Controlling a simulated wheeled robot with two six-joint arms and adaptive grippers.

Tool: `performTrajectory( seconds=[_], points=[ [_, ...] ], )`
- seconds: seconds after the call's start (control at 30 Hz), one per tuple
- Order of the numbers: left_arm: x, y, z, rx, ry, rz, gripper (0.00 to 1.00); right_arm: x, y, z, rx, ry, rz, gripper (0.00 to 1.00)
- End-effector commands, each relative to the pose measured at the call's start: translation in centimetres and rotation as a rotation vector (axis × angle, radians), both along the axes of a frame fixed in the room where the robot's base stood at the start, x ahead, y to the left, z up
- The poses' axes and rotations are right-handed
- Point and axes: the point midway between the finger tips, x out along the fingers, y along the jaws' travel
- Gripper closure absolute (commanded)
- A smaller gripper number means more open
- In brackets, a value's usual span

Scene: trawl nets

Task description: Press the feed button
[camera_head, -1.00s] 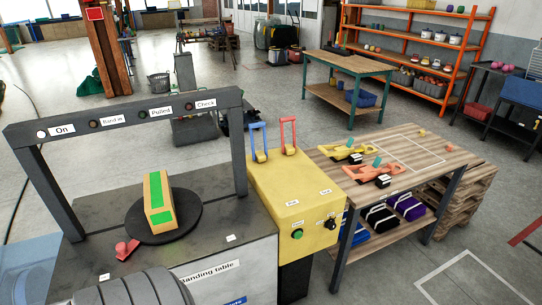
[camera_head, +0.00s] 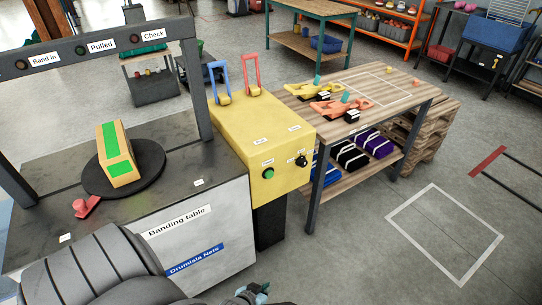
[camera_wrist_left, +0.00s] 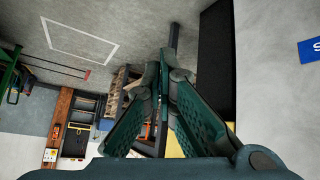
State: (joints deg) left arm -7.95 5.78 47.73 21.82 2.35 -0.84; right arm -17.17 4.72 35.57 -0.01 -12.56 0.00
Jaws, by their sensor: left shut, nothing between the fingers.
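A green round button (camera_head: 268,174) sits on the front face of the yellow control box (camera_head: 235,125). A small label is above it, too small to read for sure. A black knob (camera_head: 302,161) is to its right on the same face. My left gripper (camera_head: 252,291) shows only in part at the bottom edge of the head view, below and in front of the box, apart from the button. In the left wrist view its green fingers (camera_wrist_left: 166,80) meet at the tips, shut and empty. My right gripper is not in view.
The banding table (camera_head: 215,225) stands left of the box, with a green-striped yellow block (camera_head: 117,158) on a black disc. A blue lever (camera_head: 220,80) and a red lever (camera_head: 251,75) rise from the box top. A wooden bench (camera_head: 400,90) is close on the right.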

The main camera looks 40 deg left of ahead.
Motion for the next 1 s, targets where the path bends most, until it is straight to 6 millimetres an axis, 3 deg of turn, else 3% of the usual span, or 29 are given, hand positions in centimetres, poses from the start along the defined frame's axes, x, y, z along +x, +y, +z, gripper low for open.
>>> performTrajectory(
  seconds=[0.03, 0.2, 0.3, 0.4, 0.5, 0.6, 1.0],
  points=[
    [3.2, 0.3, -0.4, -0.015, -0.091, 0.032, 1.00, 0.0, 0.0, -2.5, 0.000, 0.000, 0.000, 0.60],
    [13.6, 2.6, 4.9, -0.110, -0.454, 0.214, 1.00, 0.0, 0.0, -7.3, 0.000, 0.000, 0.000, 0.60],
    [18.2, 4.6, 8.9, -0.180, -0.669, 0.333, 1.00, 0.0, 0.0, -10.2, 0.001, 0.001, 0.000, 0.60],
    [21.1, 6.5, 12.6, -0.252, -0.850, 0.445, 1.00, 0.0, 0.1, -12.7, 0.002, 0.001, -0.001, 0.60],
    [22.4, 8.0, 15.3, -0.311, -0.970, 0.528, 1.00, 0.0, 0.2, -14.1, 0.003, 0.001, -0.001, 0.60],
    [22.8, 8.7, 16.8, -0.344, -1.025, 0.573, 1.00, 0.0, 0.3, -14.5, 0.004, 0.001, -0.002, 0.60],
    [23.0, 9.0, 17.3, -0.348, -1.031, 0.578, 1.00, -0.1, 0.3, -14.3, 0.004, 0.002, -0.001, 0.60]
  ],
)
